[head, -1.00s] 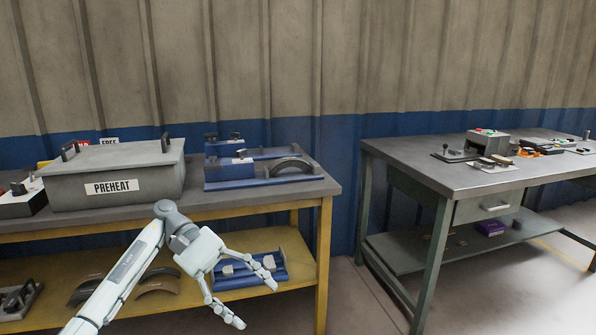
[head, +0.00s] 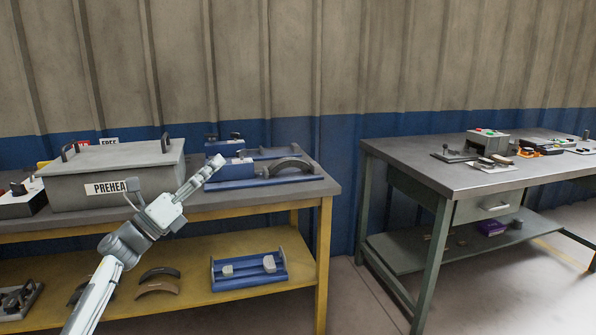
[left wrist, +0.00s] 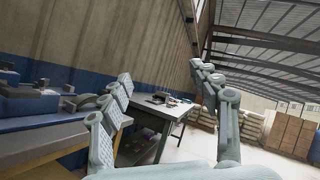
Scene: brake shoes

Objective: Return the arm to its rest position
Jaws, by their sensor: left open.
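My left arm comes in from the lower left in the head view. Its left gripper (head: 172,178) is open and empty, in front of the left workbench edge. One finger points up and right, its tip overlapping the blue fixture (head: 236,170) in the picture. The other finger shows in front of the grey PREHEAT box (head: 110,160) and covers part of its label. In the left wrist view the two fingers of the left gripper (left wrist: 163,85) stand wide apart with nothing between them. My right gripper is not in view.
The left workbench (head: 319,190) holds the box and blue fixtures with a curved shoe (head: 291,165). Its yellow lower shelf (head: 215,300) holds another blue fixture (head: 248,270) and curved shoes (head: 157,282). A second table (head: 420,165) stands right, with open floor between.

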